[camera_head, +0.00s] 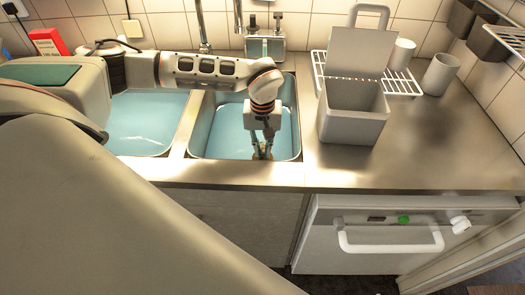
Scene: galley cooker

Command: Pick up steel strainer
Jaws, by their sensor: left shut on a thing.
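My left gripper (262,150) reaches down into the right sink basin (222,118), near its front wall. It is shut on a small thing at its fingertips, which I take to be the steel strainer. The fingers hide most of it, and its shape is too small to make out. I cannot tell whether it touches the basin floor. My right gripper is not in view.
A left basin (140,128) lies beside the right one. A grey box with a raised lid (352,112) stands on the counter (420,160), with a white rack (402,84) and cups (440,74) behind. A faucet (203,28) rises behind the sink. The right counter front is clear.

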